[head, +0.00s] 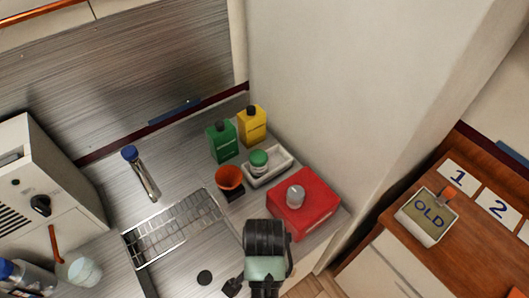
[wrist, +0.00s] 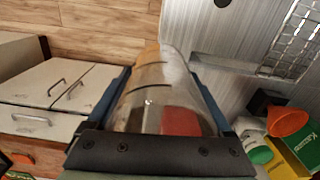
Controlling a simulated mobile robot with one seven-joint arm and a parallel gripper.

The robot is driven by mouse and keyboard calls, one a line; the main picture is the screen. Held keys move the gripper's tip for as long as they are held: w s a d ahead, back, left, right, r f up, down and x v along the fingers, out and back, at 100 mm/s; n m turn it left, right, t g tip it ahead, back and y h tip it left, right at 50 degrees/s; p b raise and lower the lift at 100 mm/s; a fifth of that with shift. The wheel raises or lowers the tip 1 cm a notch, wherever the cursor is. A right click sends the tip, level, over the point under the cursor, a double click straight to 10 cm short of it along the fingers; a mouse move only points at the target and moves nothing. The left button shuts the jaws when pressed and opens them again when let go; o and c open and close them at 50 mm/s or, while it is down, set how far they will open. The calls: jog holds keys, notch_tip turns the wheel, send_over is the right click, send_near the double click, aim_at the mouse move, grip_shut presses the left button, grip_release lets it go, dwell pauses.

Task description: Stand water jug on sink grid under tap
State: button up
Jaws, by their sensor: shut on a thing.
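My gripper (wrist: 162,84) is shut on a clear, see-through vessel that I take to be the water jug (wrist: 158,70). Its wall shows dark curved lines, and a red patch shows through it. In the head view my gripper (head: 264,272) is at the bottom centre, right of the sink, and it hides the jug. The wire sink grid (head: 172,228) lies across the sink at left; its edge also shows in the wrist view (wrist: 298,42). The tap (head: 146,178), with a blue top, stands behind the grid. No jug is on the grid.
A red box (head: 318,213), a white tray (head: 283,174), an orange funnel (head: 229,177), and green (head: 221,143) and yellow (head: 253,126) bottles stand behind my gripper. A blue-capped clear container (head: 32,280) and a white cup (head: 85,271) are at left.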

jog(key=w+n+b, duration=0.1)
jog(key=n, duration=0.1)
jog(key=w+n, duration=0.1)
jog(key=n, duration=0.2)
jog(key=shift+w+f+b, duration=0.15)
jog(key=shift+b, duration=0.25)
jog(key=n, duration=0.1)
jog(key=w+n, duration=0.1)
jog(key=n, duration=0.1)
jog(key=n+b, duration=0.1)
jog(key=n, duration=0.1)
jog(key=shift+w+r, duration=0.15)
jog(key=shift+r, duration=0.1)
jog(key=shift+a, duration=0.1)
